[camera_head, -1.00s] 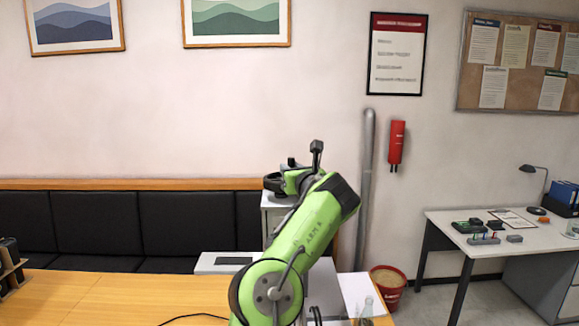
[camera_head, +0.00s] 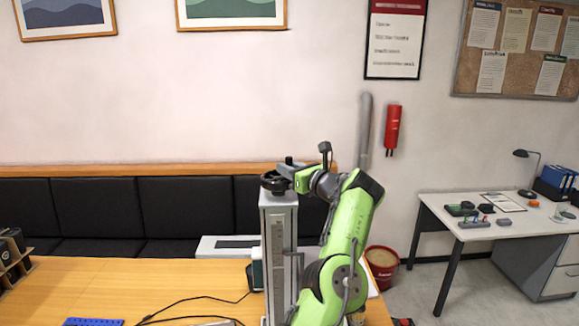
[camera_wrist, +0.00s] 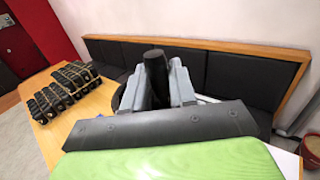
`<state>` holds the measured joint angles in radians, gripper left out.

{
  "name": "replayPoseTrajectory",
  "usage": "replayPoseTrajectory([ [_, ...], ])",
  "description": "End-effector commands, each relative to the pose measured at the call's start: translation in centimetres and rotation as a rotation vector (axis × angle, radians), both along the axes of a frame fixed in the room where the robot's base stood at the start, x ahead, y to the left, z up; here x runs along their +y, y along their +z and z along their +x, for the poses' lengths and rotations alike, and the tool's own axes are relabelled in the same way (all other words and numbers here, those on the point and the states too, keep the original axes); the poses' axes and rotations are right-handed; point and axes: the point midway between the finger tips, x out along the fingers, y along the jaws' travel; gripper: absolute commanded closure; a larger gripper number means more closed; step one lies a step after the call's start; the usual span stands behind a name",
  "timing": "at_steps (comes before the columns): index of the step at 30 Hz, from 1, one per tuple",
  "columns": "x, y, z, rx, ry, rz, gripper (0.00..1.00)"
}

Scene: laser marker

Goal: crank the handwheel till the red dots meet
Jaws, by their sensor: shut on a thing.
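The marker's grey column (camera_head: 279,245) stands on the wooden table, with a dark handwheel (camera_head: 273,183) on its top. My gripper (camera_head: 288,168) is at the wheel's upper edge, at its crank handle. In the wrist view my gripper (camera_wrist: 157,92) has its two grey fingers on either side of the upright black handle (camera_wrist: 155,68), shut on it. Part of the dark wheel rim (camera_wrist: 118,97) shows beside the left finger. My green arm hides the column's lower right side. No red dots can be made out in either view.
The wooden table (camera_head: 170,285) is mostly clear, with black cables (camera_head: 190,302) and a blue strip (camera_head: 93,322) near the front. A black padded bench (camera_head: 120,215) runs behind. A red bucket (camera_head: 381,268) is on the right.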

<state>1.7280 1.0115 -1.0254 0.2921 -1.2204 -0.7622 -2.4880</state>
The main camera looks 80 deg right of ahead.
Motion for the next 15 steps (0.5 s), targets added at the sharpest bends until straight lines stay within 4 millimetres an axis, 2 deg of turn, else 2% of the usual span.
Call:
replayPoseTrajectory([
  [9,0.02,0.24,0.06,-0.002,0.0,-0.008,1.0],
  [10,0.01,0.23,0.06,-0.001,0.0,-0.009,0.7],
  [12,0.0,0.19,0.06,-0.001,0.0,-0.008,0.59],
  [15,0.01,0.13,0.05,-0.001,0.0,-0.006,0.56],
])
